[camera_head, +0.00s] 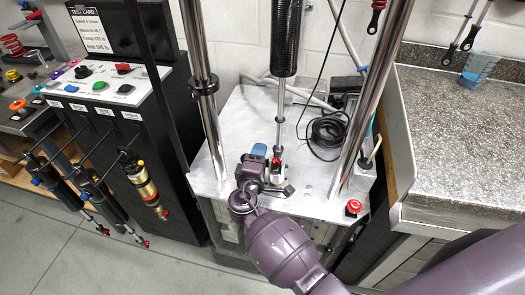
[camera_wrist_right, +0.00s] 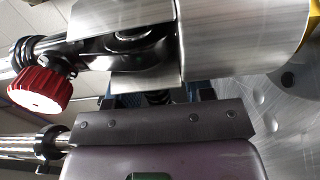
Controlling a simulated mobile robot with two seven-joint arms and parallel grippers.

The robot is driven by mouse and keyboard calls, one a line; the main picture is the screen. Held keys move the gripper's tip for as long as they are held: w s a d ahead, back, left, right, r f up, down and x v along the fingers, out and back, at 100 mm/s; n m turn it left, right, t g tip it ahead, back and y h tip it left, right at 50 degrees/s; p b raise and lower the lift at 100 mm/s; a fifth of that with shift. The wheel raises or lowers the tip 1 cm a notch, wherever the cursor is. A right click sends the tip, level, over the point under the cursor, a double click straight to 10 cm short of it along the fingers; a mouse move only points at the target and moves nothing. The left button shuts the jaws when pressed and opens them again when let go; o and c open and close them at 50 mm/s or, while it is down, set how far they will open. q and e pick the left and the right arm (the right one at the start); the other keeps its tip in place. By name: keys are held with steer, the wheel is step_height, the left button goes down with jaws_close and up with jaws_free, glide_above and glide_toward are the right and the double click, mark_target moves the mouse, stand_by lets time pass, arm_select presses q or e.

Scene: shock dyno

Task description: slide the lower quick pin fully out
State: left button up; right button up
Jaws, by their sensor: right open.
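The shock (camera_head: 286,45) stands upright between two chrome columns, its rod running down to the lower mount. In the right wrist view, a bare metal clevis (camera_wrist_right: 235,40) holds the dark lower eye (camera_wrist_right: 130,40) of the shock, with a red knob (camera_wrist_right: 40,90) beside it. The lower quick pin cannot be made out clearly. My right gripper (camera_head: 275,178) is open at the lower mount, close beside the clevis; its fingertips are not clear, and I cannot tell whether they touch anything. My left gripper is out of view.
The metal base plate (camera_head: 315,180) carries a red stop button (camera_head: 353,207) at the front right and a coiled black cable (camera_head: 328,130) behind. A control cabinet (camera_head: 150,130) with hanging shocks is at left. A speckled bench (camera_head: 455,150) is at right.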

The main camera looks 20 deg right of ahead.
stand_by(0.3)
jaws_close()
steer(key=w+a, duration=0.1)
steer(key=w+a+b, duration=0.1)
steer(key=a, duration=0.1)
steer(key=shift+w+a+f, duration=0.1)
steer(key=shift+w+a, duration=0.1)
steer(key=shift+a, duration=0.05)
steer(key=shift+w+a, duration=0.2)
steer(key=shift+a, duration=0.1)
jaws_free()
